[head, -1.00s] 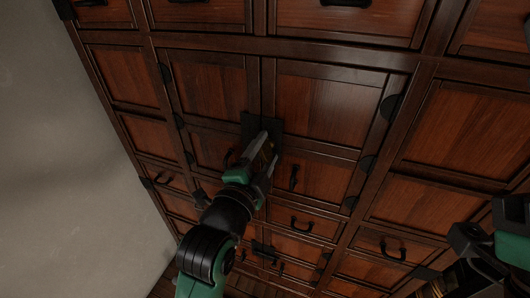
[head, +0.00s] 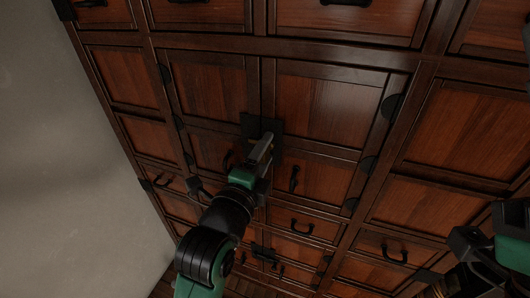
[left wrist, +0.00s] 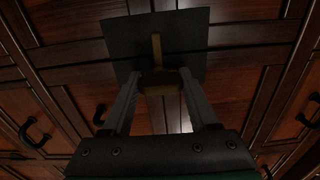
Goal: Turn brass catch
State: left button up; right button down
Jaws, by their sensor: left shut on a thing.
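The brass catch (left wrist: 160,80) sits on a dark square plate (left wrist: 185,30) that spans the seam between two cabinet doors. In the left wrist view its upright bar rises over the plate, and its thicker lower part lies between my fingertips. My left gripper (head: 264,148) is shut on the brass catch, with a finger on each side. In the head view the jaws show almost edge-on and hide most of the catch; the plate (head: 250,122) shows behind them. My right gripper (head: 468,243) is partly in view at the lower right edge, apart from the cabinet; its fingertips are not clear.
The dark wooden cabinet has panelled doors (head: 333,108) and drawers with black handles. One door handle (head: 293,178) is close to the right of my left gripper. A bare grey wall (head: 55,160) lies to the left.

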pick_arm(q)
jog(key=shift+f, duration=0.1)
jog(key=o, duration=1.4)
jog(key=shift+s+a, duration=0.1)
jog(key=shift+s, duration=0.1)
jog(key=p+v, duration=0.6)
jog(key=v, duration=0.5)
